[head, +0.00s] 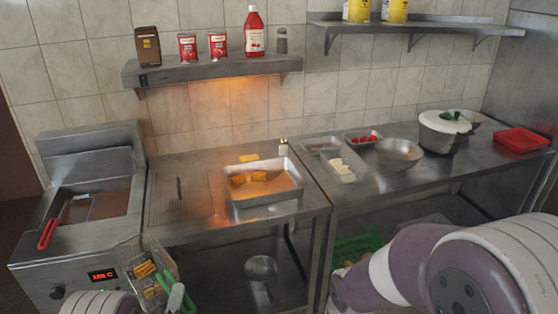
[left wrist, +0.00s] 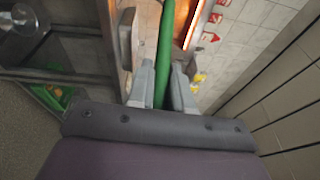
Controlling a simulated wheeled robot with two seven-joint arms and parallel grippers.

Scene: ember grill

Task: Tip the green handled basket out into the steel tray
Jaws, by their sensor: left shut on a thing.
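The wire basket (head: 148,268) with a green handle (head: 176,296) is at the lower left of the head view, in front of the fryer and tilted. Several golden fried pieces (head: 145,270) are in it. My left gripper (left wrist: 163,88) is shut on the green handle, which runs between its fingers in the left wrist view. The steel tray (head: 268,198) stands on the steel table, up and right of the basket, with several golden-brown pieces inside. My right arm shows at the lower right, but its gripper is out of view.
A fryer (head: 92,165) with a red-handled basket (head: 48,234) stands at the left. The right counter holds small trays, a steel bowl (head: 399,153), a pot (head: 443,135) and a red tray (head: 521,140). A shelf (head: 210,70) hangs above.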

